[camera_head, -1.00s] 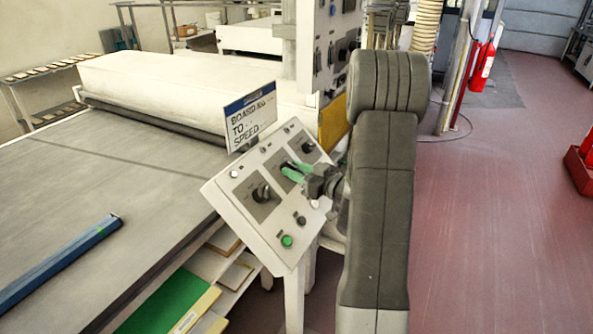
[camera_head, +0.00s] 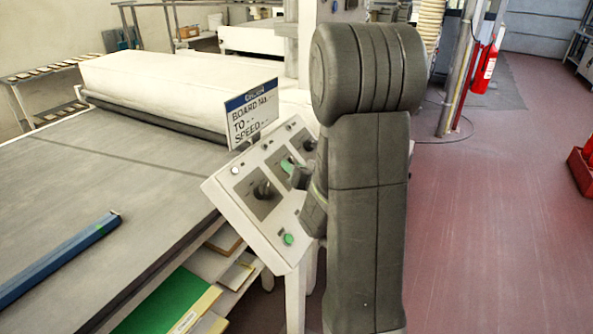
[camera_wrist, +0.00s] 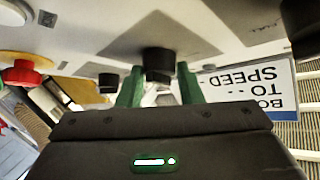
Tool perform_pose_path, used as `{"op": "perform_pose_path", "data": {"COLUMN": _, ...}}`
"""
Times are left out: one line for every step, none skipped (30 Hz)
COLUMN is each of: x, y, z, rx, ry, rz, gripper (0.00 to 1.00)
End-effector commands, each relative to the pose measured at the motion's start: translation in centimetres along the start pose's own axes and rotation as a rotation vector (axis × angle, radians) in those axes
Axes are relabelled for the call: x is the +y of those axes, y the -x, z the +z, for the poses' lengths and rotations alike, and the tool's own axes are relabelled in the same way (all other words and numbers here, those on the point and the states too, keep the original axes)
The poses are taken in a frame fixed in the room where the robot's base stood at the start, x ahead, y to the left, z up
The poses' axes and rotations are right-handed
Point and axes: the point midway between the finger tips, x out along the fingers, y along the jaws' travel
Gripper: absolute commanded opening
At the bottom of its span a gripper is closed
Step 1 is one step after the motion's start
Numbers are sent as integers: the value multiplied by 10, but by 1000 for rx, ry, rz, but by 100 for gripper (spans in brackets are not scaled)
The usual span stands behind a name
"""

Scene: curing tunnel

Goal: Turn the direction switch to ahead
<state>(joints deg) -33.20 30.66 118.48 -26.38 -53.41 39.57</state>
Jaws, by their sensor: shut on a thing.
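The tilted white control panel (camera_head: 215,192) carries black rotary knobs on grey plates, set in a slanting row. My gripper (camera_head: 288,165) is at the middle knob, with a green finger showing against the panel. In the wrist view, a black knob (camera_wrist: 158,62) stands between the two green fingers of my gripper (camera_wrist: 159,86), which is shut on it. The knob's pointer and the plate's lettering are too small to read, so I cannot tell which way it points. The nearer left knob (camera_head: 263,189) is free. My arm hides the right part of the panel.
A sign (camera_head: 250,115) stands at the panel's upper edge. A green button (camera_head: 288,239) sits low on the panel. The conveyor (camera_head: 100,165), with a blue bar (camera_head: 62,258) on it, lies left. Open red floor (camera_head: 490,220) lies right.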

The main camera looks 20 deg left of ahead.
Motion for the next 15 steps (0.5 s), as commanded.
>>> {"op": "perform_pose_path", "data": {"x": -4, "y": -1, "z": 0, "rx": -1, "ry": -29, "rz": 26, "gripper": 10}}
{"op": "perform_pose_path", "data": {"x": -4, "y": -1, "z": 0, "rx": -3, "ry": -48, "rz": 45, "gripper": 10}}
{"op": "perform_pose_path", "data": {"x": -5, "y": -1, "z": -1, "rx": -5, "ry": -75, "rz": 73, "gripper": 10}}
{"op": "perform_pose_path", "data": {"x": -6, "y": -1, "z": -1, "rx": -7, "ry": -94, "rz": 91, "gripper": 10}}
{"op": "perform_pose_path", "data": {"x": -6, "y": -1, "z": -2, "rx": -8, "ry": -113, "rz": 110, "gripper": 10}}
{"op": "perform_pose_path", "data": {"x": -7, "y": -1, "z": -2, "rx": -11, "ry": -136, "rz": 134, "gripper": 10}}
{"op": "perform_pose_path", "data": {"x": -7, "y": -1, "z": -2, "rx": -12, "ry": -153, "rz": 151, "gripper": 10}}
{"op": "perform_pose_path", "data": {"x": -8, "y": -1, "z": -3, "rx": -13, "ry": -170, "rz": 168, "gripper": 10}}
{"op": "perform_pose_path", "data": {"x": -8, "y": -1, "z": -3, "rx": -16, "ry": -192, "rz": 190, "gripper": 10}}
{"op": "perform_pose_path", "data": {"x": -9, "y": -1, "z": -3, "rx": -17, "ry": -208, "rz": 206, "gripper": 10}}
{"op": "perform_pose_path", "data": {"x": -9, "y": -1, "z": -4, "rx": -19, "ry": -223, "rz": 222, "gripper": 10}}
{"op": "perform_pose_path", "data": {"x": -10, "y": -2, "z": -4, "rx": -22, "ry": -242, "rz": 241, "gripper": 10}}
{"op": "perform_pose_path", "data": {"x": -10, "y": -2, "z": -4, "rx": -22, "ry": -257, "rz": 256, "gripper": 10}}
{"op": "perform_pose_path", "data": {"x": -10, "y": -2, "z": -5, "rx": -24, "ry": -270, "rz": 270, "gripper": 10}}
{"op": "perform_pose_path", "data": {"x": -11, "y": -2, "z": -6, "rx": -25, "ry": -288, "rz": 288, "gripper": 10}}
